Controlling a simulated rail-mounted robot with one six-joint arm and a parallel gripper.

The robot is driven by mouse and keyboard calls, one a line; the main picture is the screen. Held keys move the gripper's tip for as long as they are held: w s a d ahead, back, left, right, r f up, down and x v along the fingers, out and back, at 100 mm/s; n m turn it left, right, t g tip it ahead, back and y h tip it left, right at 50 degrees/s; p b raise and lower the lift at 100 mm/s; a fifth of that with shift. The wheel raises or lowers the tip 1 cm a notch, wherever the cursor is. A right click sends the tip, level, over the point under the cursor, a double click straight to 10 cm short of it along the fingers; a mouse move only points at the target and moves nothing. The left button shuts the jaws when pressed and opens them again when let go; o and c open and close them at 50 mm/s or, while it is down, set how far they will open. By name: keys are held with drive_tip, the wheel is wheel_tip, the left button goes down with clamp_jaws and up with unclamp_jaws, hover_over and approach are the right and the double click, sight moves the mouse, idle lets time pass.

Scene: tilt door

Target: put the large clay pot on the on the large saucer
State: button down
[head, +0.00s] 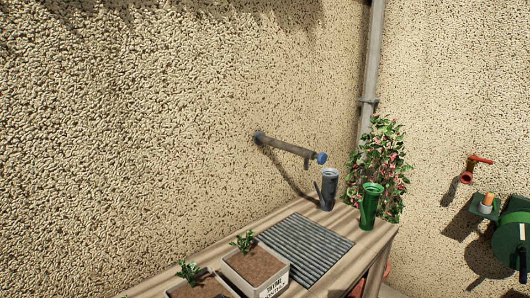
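Neither the large clay pot nor the large saucer can be made out in the head view. A reddish-brown shape (357,288) shows below the table's right edge, mostly cut off by the table and the bottom of the picture. I cannot tell whether it is a clay pot. My gripper is not in view.
A wooden table (378,243) stands along the pebbled wall. On it are a grey ribbed mat (310,246), a grey watering can (328,190), a green one (370,205) and soil-filled planters (255,266). A flowering plant (380,160), red tap (474,165) and green hose reel (512,240) are at right.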

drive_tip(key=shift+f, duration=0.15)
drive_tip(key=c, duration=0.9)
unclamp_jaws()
